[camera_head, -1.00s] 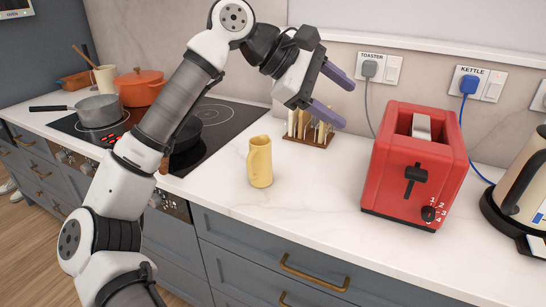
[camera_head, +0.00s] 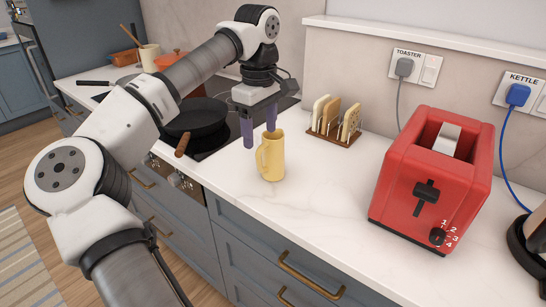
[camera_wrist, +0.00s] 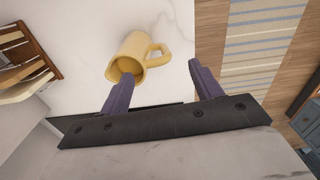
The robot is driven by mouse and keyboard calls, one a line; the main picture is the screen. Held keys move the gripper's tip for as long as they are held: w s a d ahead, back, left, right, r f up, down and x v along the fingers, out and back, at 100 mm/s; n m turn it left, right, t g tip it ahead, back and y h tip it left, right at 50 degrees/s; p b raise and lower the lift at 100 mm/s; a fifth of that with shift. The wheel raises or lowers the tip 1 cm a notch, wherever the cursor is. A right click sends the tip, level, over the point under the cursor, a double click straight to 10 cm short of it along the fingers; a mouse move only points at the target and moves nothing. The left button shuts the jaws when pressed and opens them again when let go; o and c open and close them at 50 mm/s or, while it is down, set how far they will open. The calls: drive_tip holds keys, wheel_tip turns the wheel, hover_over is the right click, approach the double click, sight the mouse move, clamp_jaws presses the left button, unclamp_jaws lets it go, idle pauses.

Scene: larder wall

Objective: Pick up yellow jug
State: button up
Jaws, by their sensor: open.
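The yellow jug (camera_head: 271,158) stands upright on the white counter, close to the front edge, with its handle toward the left. My gripper (camera_head: 259,138) points down just behind and above the jug, its two purple fingers apart and empty. In the wrist view the jug (camera_wrist: 137,57) lies beyond the fingertips of my gripper (camera_wrist: 158,75), its open mouth toward the camera and its handle toward the right finger. The jug is not clearly between the fingers; whether a finger touches it I cannot tell.
A red toaster (camera_head: 436,180) stands to the right. A toast rack (camera_head: 335,122) with slices is behind the jug, and also shows in the wrist view (camera_wrist: 24,62). A black pan (camera_head: 196,120) on the hob is at left. Counter between jug and toaster is clear.

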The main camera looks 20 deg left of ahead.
sight(262, 150)
wheel_tip(262, 150, down, 9)
drive_tip(key=shift+d+r+p, duration=0.1)
drive_tip(key=shift+p, duration=0.35)
drive_tip(key=shift+c, duration=0.4)
drive_tip(key=c, duration=1.3)
drive_tip(key=shift+o, duration=0.2)
drive_tip(key=shift+r, duration=0.15)
wheel_tip(262, 150, up, 20)
drive_tip(key=shift+f, duration=0.25)
